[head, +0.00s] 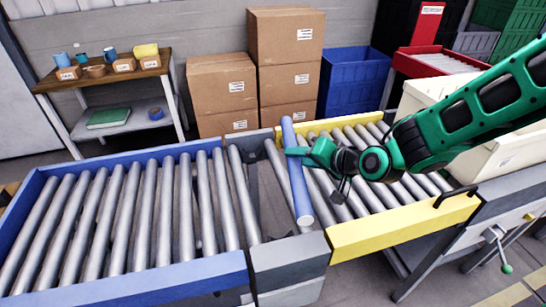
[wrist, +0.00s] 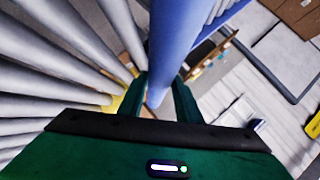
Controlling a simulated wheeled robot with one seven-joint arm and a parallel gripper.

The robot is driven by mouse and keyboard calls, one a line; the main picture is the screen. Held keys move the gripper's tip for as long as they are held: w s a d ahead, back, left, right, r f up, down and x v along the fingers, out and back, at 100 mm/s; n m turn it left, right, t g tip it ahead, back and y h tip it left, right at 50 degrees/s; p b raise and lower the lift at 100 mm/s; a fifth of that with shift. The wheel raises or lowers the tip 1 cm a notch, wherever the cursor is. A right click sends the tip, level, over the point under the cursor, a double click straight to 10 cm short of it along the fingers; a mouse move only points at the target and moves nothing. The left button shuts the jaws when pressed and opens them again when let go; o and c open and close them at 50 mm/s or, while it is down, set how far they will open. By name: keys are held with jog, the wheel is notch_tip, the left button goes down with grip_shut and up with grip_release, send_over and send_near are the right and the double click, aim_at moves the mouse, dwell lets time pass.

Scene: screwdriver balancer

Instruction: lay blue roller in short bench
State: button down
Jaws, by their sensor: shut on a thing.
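The blue roller (head: 298,190) is a long smooth cylinder, seen in the head view pointing from back to front. My gripper (head: 299,152) is shut on it, nearer its far end. The roller is over the left end of the yellow-framed short bench (head: 400,228), beside its grey rollers. I cannot tell whether its ends touch the frame or hang just above it. In the wrist view the blue roller (wrist: 175,40) runs up from between the fingers of my gripper (wrist: 160,98). The gripped part is partly hidden.
A blue-framed bench (head: 190,277) full of grey rollers is at left, with a grey section (head: 285,255) between the benches. Cardboard boxes (head: 222,85) and a blue crate (head: 352,85) stand behind. A cream bin (head: 430,95) is right, partly behind my arm.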

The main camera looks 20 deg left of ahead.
jog(key=s+a+f+n+g+y, duration=0.1)
jog(key=a+n+g, duration=0.1)
jog(key=a, duration=0.7)
notch_tip(320, 180, down, 11)
jog(key=d, duration=0.1)
jog(key=shift+r, duration=0.2)
dwell(0.3)
jog(key=c, duration=1.3)
grip_release()
jog(key=shift+d, duration=0.15)
jog(key=shift+f, duration=0.1)
jog(key=shift+o, duration=0.5)
jog(key=v, duration=0.9)
jog(key=shift+s+r, duration=0.1)
jog(key=shift+r, duration=0.35)
jog(key=shift+s+d+r, duration=0.2)
jog(key=shift+s+r, duration=0.05)
jog(key=shift+r, duration=0.35)
